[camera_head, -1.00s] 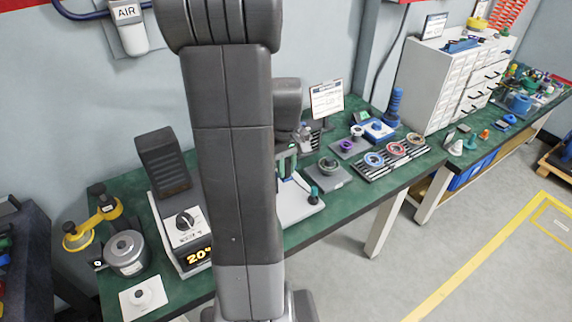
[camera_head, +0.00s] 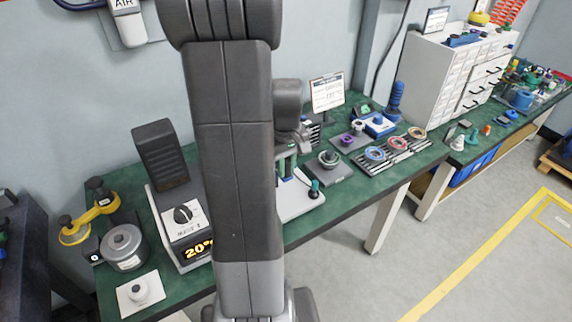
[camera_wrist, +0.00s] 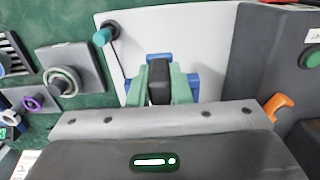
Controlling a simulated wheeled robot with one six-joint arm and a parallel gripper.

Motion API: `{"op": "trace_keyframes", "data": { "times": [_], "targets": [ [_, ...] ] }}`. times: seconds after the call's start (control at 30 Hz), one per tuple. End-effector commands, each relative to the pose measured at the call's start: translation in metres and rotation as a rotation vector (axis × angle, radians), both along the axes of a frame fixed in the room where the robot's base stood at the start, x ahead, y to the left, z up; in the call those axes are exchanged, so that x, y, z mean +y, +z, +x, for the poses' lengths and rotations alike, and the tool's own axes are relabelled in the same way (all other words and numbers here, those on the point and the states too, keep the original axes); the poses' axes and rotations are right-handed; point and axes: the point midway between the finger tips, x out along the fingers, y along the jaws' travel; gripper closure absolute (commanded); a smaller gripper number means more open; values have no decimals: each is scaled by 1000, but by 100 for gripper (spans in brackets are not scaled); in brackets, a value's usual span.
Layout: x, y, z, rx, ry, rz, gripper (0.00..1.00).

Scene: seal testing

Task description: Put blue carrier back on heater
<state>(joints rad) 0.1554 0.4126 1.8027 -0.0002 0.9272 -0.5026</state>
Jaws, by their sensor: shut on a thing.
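My gripper (camera_wrist: 161,95) has green fingers closed on a dark block that has blue parts behind and beside it. I take this as the blue carrier (camera_wrist: 193,82); its full outline is hidden by the fingers. It is over a white plate, and I cannot tell whether it touches. In the head view, my gripper (camera_head: 287,165) is partly hidden behind my arm, above the white plate (camera_head: 300,203). A grey device with a dial and an amber "20" display (camera_head: 183,222), apparently the heater, stands left of my arm, partly hidden by it.
A teal-knobbed lever (camera_wrist: 104,36) stands on the plate's left. Beyond it are a grey block with a ring (camera_wrist: 62,80) and a rack of rings (camera_head: 397,145). A dark housing (camera_wrist: 275,50) with an orange handle (camera_wrist: 279,104) is close on the right. A metal pot (camera_head: 124,247) stands far left.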

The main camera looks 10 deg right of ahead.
Motion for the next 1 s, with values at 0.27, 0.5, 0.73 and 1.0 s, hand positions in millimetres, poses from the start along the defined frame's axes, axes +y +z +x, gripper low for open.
{"op": "trace_keyframes", "data": {
  "times": [0.27,0.5,0.73,1.0],
  "targets": [
    [0,-16,0,0,0,0,100],
    [0,-28,0,-1,0,0,100],
    [0,-40,0,0,0,0,100],
    [0,-53,0,0,0,0,100]
  ]
}}
